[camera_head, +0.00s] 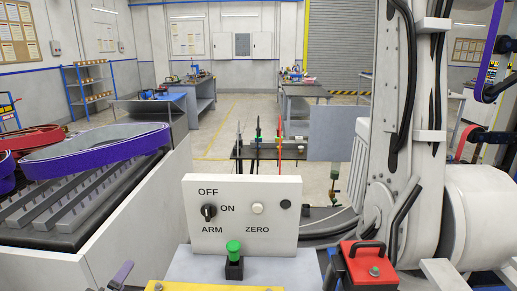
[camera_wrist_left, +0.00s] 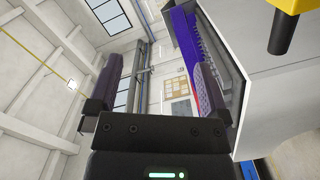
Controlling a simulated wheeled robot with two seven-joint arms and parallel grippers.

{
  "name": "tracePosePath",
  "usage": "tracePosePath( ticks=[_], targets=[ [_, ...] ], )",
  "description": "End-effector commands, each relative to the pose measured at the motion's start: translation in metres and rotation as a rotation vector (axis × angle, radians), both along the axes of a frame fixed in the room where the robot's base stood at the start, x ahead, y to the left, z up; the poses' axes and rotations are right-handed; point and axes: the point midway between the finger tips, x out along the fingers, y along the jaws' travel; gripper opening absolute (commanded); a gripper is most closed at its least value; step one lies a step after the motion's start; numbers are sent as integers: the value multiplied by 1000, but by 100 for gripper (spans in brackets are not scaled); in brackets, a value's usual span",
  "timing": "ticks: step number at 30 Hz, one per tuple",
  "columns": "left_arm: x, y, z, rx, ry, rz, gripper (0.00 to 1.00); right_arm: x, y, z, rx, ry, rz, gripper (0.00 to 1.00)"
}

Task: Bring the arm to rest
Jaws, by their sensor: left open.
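My left gripper (camera_head: 112,282) shows only in part at the bottom left of the head view, left of the control panel and low. In the left wrist view my left gripper (camera_wrist_left: 154,85) has its two purple-grey fingers wide apart with nothing between them. The fingers point up towards the wall and ceiling. The white control panel (camera_head: 275,235) stands at the centre, marked OFF, ON, ARM and ZERO. Its black ARM knob (camera_head: 209,211) sits beside ON; I cannot tell its setting for sure. A pale ZERO button (camera_head: 257,208) is to its right. My right gripper is not in view.
A green button (camera_head: 234,247) on a black base stands before the panel. A white bin (camera_head: 120,215) with purple and red bands is at left. A large white machine (camera_head: 415,150) and a red block (camera_head: 368,262) with black handle are at right. Workbenches stand behind.

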Motion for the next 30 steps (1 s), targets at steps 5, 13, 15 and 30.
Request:
tracePosePath(
  ticks=[5, 13, 15, 30],
  targets=[
    [-6, 35, -23, 226, 97, 8, 100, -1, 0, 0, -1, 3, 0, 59],
    [-67, 83, -158, 656, 491, -15, 100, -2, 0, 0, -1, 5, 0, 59],
    [-100, 99, -198, 801, 630, -61, 100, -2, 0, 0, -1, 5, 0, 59],
    [-398, 50, -372, 1298, 1310, -863, 100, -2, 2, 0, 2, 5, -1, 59]
  ],
)
